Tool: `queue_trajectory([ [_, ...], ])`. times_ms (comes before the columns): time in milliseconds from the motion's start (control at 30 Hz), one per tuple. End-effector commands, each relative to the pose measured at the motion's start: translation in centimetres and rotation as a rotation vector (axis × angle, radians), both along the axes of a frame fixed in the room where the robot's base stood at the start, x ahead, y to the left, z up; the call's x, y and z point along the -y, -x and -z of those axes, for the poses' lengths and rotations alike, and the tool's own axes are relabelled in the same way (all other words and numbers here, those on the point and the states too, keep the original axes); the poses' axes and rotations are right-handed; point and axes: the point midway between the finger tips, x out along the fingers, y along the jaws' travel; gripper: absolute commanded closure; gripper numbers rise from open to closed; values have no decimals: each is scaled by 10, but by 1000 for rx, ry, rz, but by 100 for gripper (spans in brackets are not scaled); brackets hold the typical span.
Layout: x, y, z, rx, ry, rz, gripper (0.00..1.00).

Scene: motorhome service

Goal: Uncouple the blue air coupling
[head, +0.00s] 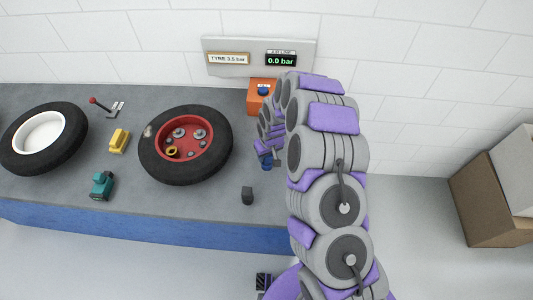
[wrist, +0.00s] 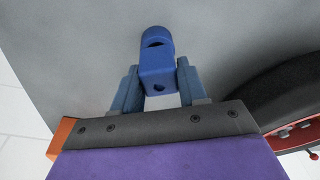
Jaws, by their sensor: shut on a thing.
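My gripper (wrist: 158,88) is shut on a blue piece, which looks like the blue air coupling (wrist: 157,70). The piece has a square body with a small dark hole and a rounded end that points away from the palm. In the head view the blue piece (head: 267,165) shows below my gripper (head: 268,155), over the grey bench right of the red-rimmed wheel. I cannot tell whether it touches the bench. An orange box (head: 256,103) with a blue fitting (head: 263,90) on top stands behind my arm, partly hidden.
A wall panel (head: 300,62) reads "TYRE 3.5 bar" and "AIR LINE 0.0 bar".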

Motion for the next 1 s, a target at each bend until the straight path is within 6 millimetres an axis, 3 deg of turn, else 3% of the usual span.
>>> queue_trajectory([
  [367,0,0,11,0,0,1,100],
  [400,0,0,10,0,0,0,54],
  [667,0,0,10,0,0,0,29],
  [1000,0,0,6,1,0,0,28],
])
